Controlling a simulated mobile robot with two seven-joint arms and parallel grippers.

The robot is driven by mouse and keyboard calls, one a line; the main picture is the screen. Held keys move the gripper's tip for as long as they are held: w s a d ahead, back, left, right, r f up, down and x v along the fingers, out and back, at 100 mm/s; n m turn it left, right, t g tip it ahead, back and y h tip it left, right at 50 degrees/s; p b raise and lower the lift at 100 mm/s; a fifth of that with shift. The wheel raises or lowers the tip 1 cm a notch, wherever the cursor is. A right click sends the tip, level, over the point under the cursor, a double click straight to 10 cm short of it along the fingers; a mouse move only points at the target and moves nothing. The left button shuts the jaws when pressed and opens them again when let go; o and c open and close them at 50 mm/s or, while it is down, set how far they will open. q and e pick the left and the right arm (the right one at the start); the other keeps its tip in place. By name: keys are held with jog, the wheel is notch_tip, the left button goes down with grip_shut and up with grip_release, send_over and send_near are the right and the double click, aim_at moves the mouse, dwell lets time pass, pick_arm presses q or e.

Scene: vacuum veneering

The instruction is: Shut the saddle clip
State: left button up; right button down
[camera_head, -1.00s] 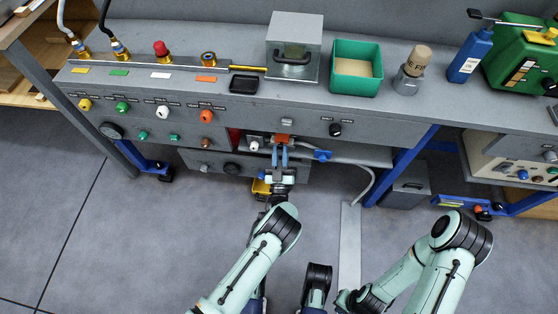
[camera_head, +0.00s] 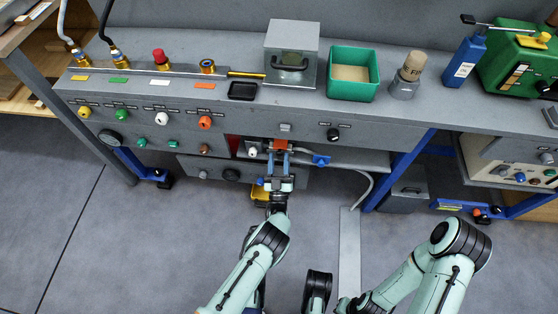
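A small orange-red piece (camera_head: 281,145), which looks like the saddle clip, sits under the front edge of the bench at the grey hose. It is too small to tell whether it is open or shut. My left gripper (camera_head: 277,157) reaches up to it from below, with its two blue-grey fingers apart and the tips at or just below the piece. I cannot tell whether they touch it. My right arm (camera_head: 430,275) is at the lower right, and its gripper is not in view.
A blue fitting (camera_head: 321,160) sits on the hose just right of my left gripper. A control panel with coloured knobs (camera_head: 205,122) runs along the bench front. The floor (camera_head: 110,235) at left is clear.

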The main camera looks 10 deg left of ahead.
dwell(0.3)
pick_arm(q)
jog(key=p+v, duration=0.2)
jog(key=v, duration=1.1)
jog(key=shift+p, duration=0.35)
pick_arm(e)
jog(key=shift+t, duration=0.9)
jog(key=w+r, duration=0.1)
jog(key=w, duration=0.2)
jog(key=w+r, duration=0.1)
jog(key=w, duration=0.1)
jog(key=shift+a+r, duration=0.3)
jog(key=shift+r, duration=0.05)
pick_arm(q)
jog(key=shift+s+f, duration=0.1)
